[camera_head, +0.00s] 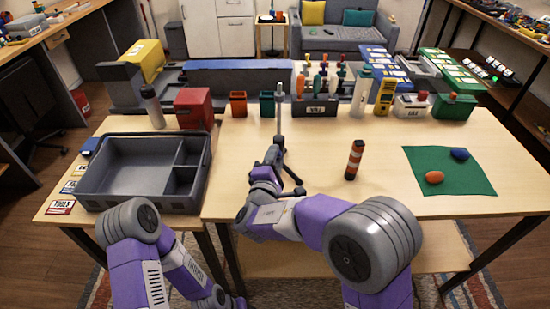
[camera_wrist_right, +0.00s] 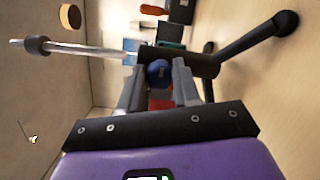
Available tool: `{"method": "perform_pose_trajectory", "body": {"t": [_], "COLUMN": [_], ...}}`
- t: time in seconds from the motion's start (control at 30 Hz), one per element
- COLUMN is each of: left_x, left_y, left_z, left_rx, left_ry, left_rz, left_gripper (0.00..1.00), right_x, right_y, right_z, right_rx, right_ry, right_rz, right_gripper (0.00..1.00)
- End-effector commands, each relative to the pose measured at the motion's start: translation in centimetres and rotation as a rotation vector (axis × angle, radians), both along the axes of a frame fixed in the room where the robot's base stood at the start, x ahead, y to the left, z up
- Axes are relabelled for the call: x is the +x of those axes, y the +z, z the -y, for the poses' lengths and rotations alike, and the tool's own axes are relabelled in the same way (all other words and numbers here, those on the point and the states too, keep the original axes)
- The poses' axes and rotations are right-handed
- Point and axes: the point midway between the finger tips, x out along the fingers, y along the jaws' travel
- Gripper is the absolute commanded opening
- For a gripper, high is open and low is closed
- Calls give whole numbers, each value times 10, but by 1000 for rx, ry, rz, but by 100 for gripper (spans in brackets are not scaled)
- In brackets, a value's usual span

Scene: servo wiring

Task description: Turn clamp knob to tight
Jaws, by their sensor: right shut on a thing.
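The clamp stand has a thin silver rod (camera_head: 279,97) rising from a dark tube and splayed dark legs (camera_head: 297,184). It stands near the middle of the table. In the right wrist view the rod (camera_wrist_right: 90,50) runs left from the dark tube (camera_wrist_right: 205,65), with the legs (camera_wrist_right: 255,38) at the right. A round blue clamp knob (camera_wrist_right: 160,72) sits between the fingers of my right gripper (camera_wrist_right: 158,82), which is shut on it. In the head view my right gripper (camera_head: 273,155) is at the stand and hides the knob. My left gripper is out of view.
A grey divided tray (camera_head: 142,137) lies left. An orange-and-dark striped cylinder (camera_head: 354,160) stands right of the stand. A green mat (camera_head: 460,181) holds an orange and a blue lump. Bins and a tool rack (camera_head: 315,107) line the back. The table between stand and mat is mostly clear.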

Motion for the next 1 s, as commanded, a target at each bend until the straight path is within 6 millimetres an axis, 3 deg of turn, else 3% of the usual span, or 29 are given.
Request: {"method": "perform_pose_trajectory", "body": {"t": [0.5,0.53,0.7,1.0], "left_x": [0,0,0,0], "left_y": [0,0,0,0], "left_z": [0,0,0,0], "left_rx": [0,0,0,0], "left_ry": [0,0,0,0], "left_rz": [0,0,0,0], "left_gripper": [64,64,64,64], "right_x": [0,0,0,-2], "right_y": [0,0,0,0], "right_z": [0,0,0,-1], "right_rx": [20,20,20,20], "right_ry": [0,0,0,1], "right_rz": [5,6,5,4], "right_gripper": [2,33,58,58]}}
